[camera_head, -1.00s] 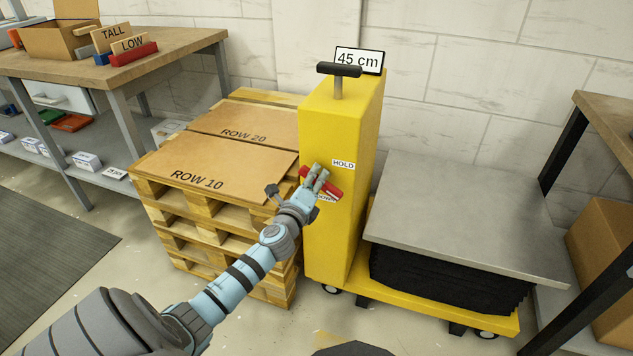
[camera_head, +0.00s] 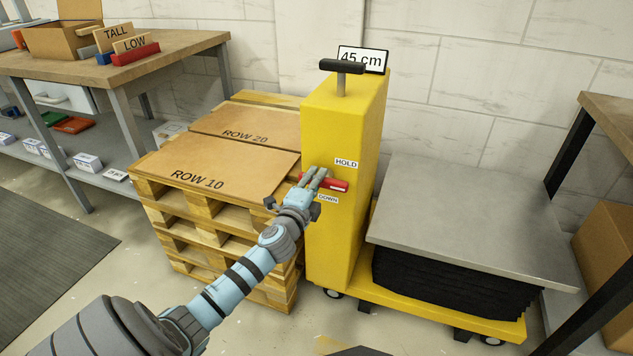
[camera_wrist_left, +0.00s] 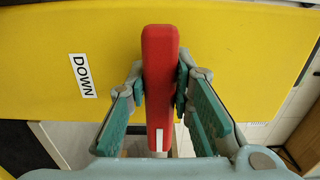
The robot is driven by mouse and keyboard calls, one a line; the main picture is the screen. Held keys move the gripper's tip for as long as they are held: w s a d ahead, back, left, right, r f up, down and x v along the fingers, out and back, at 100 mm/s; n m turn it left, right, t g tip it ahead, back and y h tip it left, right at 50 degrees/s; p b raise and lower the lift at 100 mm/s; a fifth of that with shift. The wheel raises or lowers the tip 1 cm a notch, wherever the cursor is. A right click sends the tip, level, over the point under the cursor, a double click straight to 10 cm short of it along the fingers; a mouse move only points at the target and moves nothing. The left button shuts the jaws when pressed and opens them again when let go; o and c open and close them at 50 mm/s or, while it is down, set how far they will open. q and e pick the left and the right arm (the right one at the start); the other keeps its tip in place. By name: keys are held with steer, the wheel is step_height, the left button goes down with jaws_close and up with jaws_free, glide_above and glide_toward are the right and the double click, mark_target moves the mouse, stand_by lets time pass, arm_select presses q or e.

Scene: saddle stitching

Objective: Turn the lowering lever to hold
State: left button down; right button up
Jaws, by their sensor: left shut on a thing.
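The red lowering lever (camera_head: 338,185) sits on the front of the yellow lift column (camera_head: 335,255). It lies nearly level, between the HOLD label (camera_head: 346,162) above and the DOWN label (camera_head: 328,198) below. My left gripper (camera_head: 314,180) is shut on the lever. In the left wrist view, the red lever (camera_wrist_left: 160,75) stands between the two teal-padded fingers, with the DOWN label (camera_wrist_left: 82,76) to its left. The gripper hides part of the lever in the head view. My right gripper is not in view.
The grey platform (camera_head: 470,210) is right of the column, over black bellows (camera_head: 445,285). A pallet stack (camera_head: 215,225) with boards marked ROW 10 and ROW 20 stands close on the left. A T-handle (camera_head: 341,67) and a 45 cm sign (camera_head: 362,60) top the column.

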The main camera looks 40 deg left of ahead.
arm_select(q)
steer(key=c, duration=1.4)
jaws_free()
steer(key=shift+s, duration=0.1)
steer(key=v, duration=1.2)
